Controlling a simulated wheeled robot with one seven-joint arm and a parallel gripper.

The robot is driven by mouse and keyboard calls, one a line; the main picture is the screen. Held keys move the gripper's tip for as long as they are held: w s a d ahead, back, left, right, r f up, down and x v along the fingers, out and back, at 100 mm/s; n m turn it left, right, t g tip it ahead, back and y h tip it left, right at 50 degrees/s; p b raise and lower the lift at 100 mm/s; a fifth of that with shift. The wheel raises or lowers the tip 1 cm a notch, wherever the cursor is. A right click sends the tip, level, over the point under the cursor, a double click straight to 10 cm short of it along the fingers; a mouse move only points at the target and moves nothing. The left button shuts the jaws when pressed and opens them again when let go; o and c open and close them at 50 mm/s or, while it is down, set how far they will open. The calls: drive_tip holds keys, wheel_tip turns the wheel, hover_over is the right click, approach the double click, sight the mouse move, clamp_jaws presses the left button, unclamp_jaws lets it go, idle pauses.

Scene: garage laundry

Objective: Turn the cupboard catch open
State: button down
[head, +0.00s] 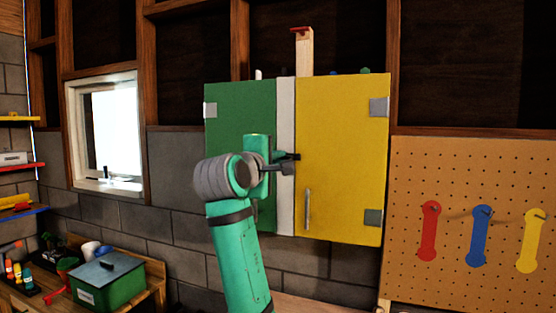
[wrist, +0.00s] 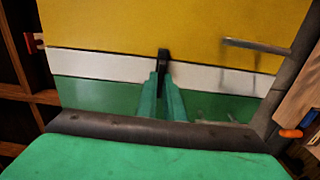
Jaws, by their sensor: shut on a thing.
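The cupboard hangs on the wall with a green left door (head: 240,105) and a yellow right door (head: 340,150), a white strip (head: 286,110) between them. Both doors look closed. The small black catch (head: 293,156) lies crosswise at the strip, its tip over the yellow door's edge. It also shows in the wrist view (wrist: 163,56). My gripper (head: 284,167) reaches it from the front left. In the wrist view my two green fingers (wrist: 162,90) are shut on the catch, one on either side. The catch's near end is hidden between them.
A grey bar handle (head: 307,208) stands out from the yellow door below the catch. A pegboard (head: 470,160) with red, blue and yellow tools is at right. A green box (head: 108,282) sits on the bench at lower left.

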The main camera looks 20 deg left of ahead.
drive_tip(key=shift+a, duration=0.1)
drive_tip(key=m, duration=1.7)
drive_tip(key=shift+m, duration=0.3)
idle(0.5)
drive_tip(key=c, duration=1.9)
unclamp_jaws()
drive_tip(key=shift+s, duration=0.1)
drive_tip(key=shift+o, duration=0.2)
